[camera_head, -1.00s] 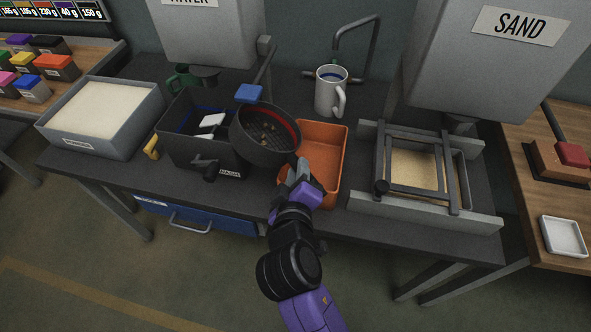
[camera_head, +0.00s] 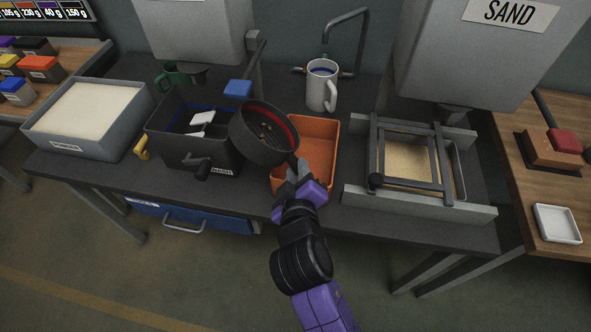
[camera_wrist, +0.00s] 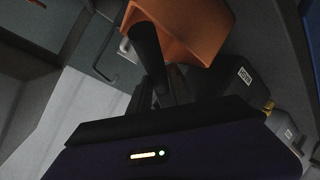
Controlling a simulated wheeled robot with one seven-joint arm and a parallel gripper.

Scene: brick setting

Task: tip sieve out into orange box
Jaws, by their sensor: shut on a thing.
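The sieve (camera_head: 262,146) is a dark round pan with a red inner band and a few small brown bits inside. It is held tilted, its open side toward the camera, between the dark bin and the orange box. My gripper (camera_head: 300,178) is shut on the sieve's handle, at the front left corner of the orange box. The orange box (camera_head: 318,146) stands on the dark bench, and its visible inside looks empty. In the wrist view the orange box (camera_wrist: 190,28) is at the top, with a dark rod-like part in front of it.
A dark bin (camera_head: 190,150) with a crank stands left of the sieve. A grey tray of pale material (camera_head: 45,125) is far left. A mug (camera_head: 321,88) stands behind the orange box. A sand frame (camera_head: 408,160) under the sand hopper (camera_head: 465,50) stands to the right.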

